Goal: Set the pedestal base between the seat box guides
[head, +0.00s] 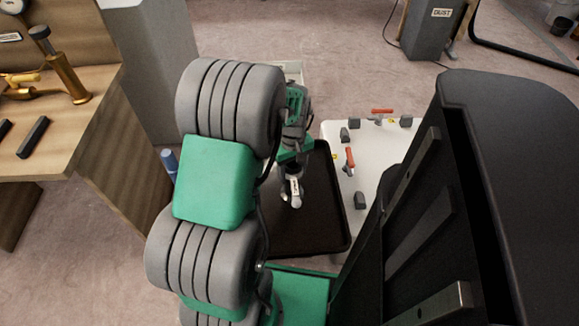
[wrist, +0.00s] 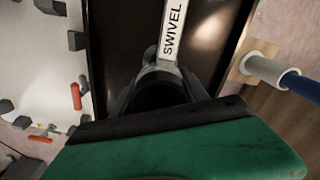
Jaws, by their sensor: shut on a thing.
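My gripper (head: 292,174) hangs over the dark tray and is shut on a metallic grey part with a white SWIVEL label (wrist: 171,35), which I take to be the pedestal base. The labelled part also shows in the head view (head: 295,190). In the wrist view, my gripper's dark fingers (wrist: 160,78) close around its near end, and its lower shape is hidden. The white seat box top (head: 335,165) lies to the right of the tray in the head view. It carries several dark grey blocks, one of them a guide (head: 359,200), and red-handled clamps (head: 349,158). The part is apart from the box.
The dark tray (head: 335,240) lies below my gripper. A large black panelled unit (head: 470,120) stands close on the right. A wooden bench (head: 50,140) with brass fittings is on the left. A blue-handled cylinder (wrist: 275,70) stands beside the tray.

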